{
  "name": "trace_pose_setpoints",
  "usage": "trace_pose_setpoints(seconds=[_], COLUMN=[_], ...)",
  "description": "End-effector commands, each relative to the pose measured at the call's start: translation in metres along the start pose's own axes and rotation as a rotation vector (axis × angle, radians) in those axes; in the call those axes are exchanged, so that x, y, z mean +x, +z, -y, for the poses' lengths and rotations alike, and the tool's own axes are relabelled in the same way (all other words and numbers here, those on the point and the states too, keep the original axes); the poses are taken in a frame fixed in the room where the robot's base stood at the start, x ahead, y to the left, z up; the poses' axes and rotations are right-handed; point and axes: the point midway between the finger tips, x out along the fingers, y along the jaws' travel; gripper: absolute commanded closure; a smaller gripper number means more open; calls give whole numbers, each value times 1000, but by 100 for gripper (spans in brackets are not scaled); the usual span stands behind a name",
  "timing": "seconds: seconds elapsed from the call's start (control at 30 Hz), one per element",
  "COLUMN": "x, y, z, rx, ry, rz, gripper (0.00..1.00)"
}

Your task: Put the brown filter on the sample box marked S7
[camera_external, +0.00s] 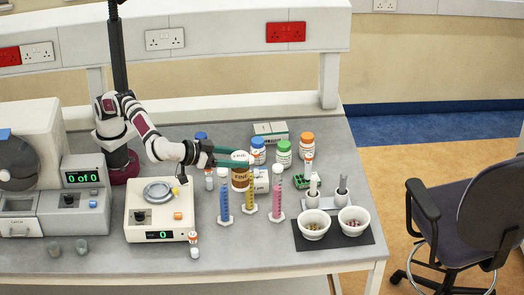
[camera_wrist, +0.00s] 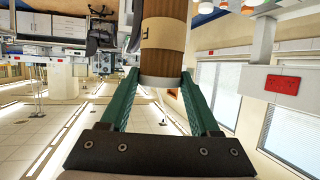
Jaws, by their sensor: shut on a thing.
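My gripper (camera_external: 228,158) reaches right above the bench with its green fingers. In the wrist view my gripper (camera_wrist: 160,76) is shut on a brown cylinder (camera_wrist: 164,62) with a cream label band, which I take to be the brown filter. In the external view a brown container (camera_external: 240,181) with a pale label and a white top (camera_external: 240,156) are at the fingertips. I cannot tell whether these are one piece. A white box (camera_external: 270,129) stands behind to the right, and a smaller white box (camera_external: 262,184) is partly hidden by cylinders. I cannot read S7 on either.
Measuring cylinders with blue (camera_external: 224,205), yellow (camera_external: 250,195) and pink (camera_external: 277,204) liquid stand close in front. Capped bottles (camera_external: 283,152) stand behind. A scale (camera_external: 160,210) is left, two white mortars (camera_external: 313,228) are right. The bench front between scale and mortars is mostly clear.

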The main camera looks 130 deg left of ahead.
Motion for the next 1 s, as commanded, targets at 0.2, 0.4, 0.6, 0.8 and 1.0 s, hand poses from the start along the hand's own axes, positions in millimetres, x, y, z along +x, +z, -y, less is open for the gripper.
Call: trace_pose_setpoints(seconds=[0.2,0.4,0.6,0.8,1.0], x=[23,63,120,177,203], y=[-21,-39,-64,-88,-96], z=[21,56,125,234,318], rx=[-21,-52,-103,-173,-222], ry=[-48,-125,-250,-421,-541], rz=[-3,-6,-9,-9,-6], gripper=[100,100,100,100,100])
